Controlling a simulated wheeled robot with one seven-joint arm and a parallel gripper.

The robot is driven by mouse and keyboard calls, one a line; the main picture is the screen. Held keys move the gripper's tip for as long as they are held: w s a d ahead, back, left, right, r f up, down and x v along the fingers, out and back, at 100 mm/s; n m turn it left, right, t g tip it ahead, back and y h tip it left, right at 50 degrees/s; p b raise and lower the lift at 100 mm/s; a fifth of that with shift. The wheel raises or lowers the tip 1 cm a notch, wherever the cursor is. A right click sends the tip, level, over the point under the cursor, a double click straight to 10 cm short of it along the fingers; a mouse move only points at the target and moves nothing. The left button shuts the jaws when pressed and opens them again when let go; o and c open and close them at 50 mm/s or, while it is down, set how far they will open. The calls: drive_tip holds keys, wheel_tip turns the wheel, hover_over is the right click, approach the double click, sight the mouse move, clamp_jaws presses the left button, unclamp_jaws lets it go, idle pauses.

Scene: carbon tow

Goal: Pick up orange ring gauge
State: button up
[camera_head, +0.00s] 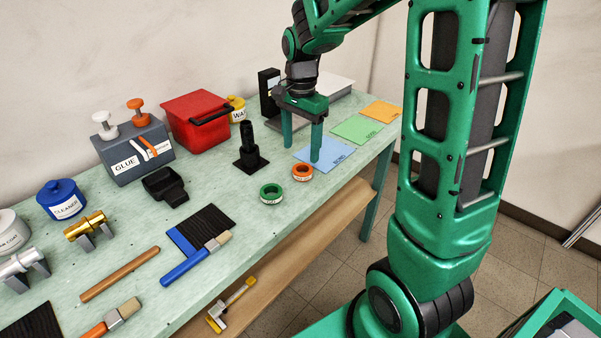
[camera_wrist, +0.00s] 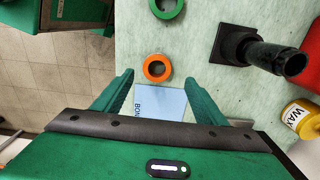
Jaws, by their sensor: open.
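The orange ring gauge (camera_head: 302,172) lies flat on the pale green bench, just left of the blue mat in the head view. In the wrist view the orange ring (camera_wrist: 157,68) lies ahead of my open fingers, roughly midway between their lines. My gripper (camera_head: 302,154) points down over the blue mat, with its two green fingers apart and nothing between them. In the wrist view my gripper (camera_wrist: 160,85) also shows wide open. The ring is apart from both fingers. The exact height of the fingertips above the bench is hard to tell.
A green ring (camera_head: 271,193) lies beside the orange one. A black post on a square base (camera_head: 250,160) stands behind them. Blue (camera_head: 324,152), green (camera_head: 357,129) and orange (camera_head: 381,111) mats lie along the bench. A red box (camera_head: 196,122) and yellow wax tub (camera_head: 236,108) stand farther back.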

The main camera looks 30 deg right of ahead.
sight(302, 164)
drive_tip(key=shift+s+d+f, duration=0.1)
drive_tip(key=shift+s+f, duration=0.05)
drive_tip(key=shift+f, duration=1.5)
drive_tip(key=shift+s+f, duration=0.1)
drive_tip(key=shift+f, duration=1.5)
drive_tip(key=shift+c, duration=0.6)
drive_tip(key=c, duration=1.1)
